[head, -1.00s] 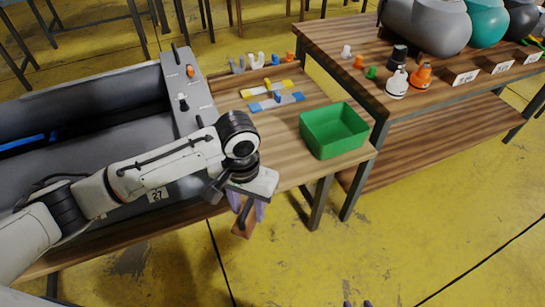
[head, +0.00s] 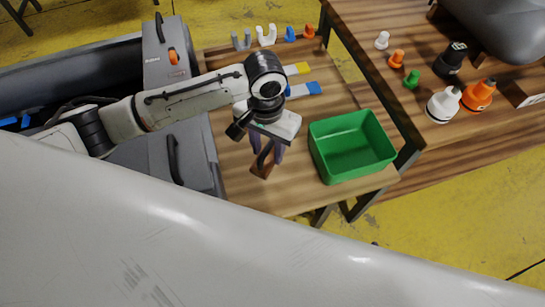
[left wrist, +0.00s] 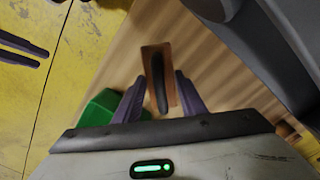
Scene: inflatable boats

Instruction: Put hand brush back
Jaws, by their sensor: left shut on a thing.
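The hand brush (head: 262,170) has a brown rectangular block and a dark handle. My left gripper (head: 267,150) is shut on its handle, with the purple fingers on both sides. The brush is over the front part of the wooden table, left of the green bin; I cannot tell whether it touches the tabletop. In the left wrist view the brush (left wrist: 171,60) lies between the fingertips (left wrist: 160,77), block facing away. My right gripper (left wrist: 43,58) shows only as two separated purple fingers at the left edge of the left wrist view, empty over the yellow floor.
The green bin (head: 355,172) stands at the table's front right. Blue and yellow flat tools (head: 304,89) and small coloured fittings (head: 290,34) lie behind. A grey boat (head: 68,62) is at left. A second table (head: 400,112) holds valves and pumps. A pale surface hides the lower head view.

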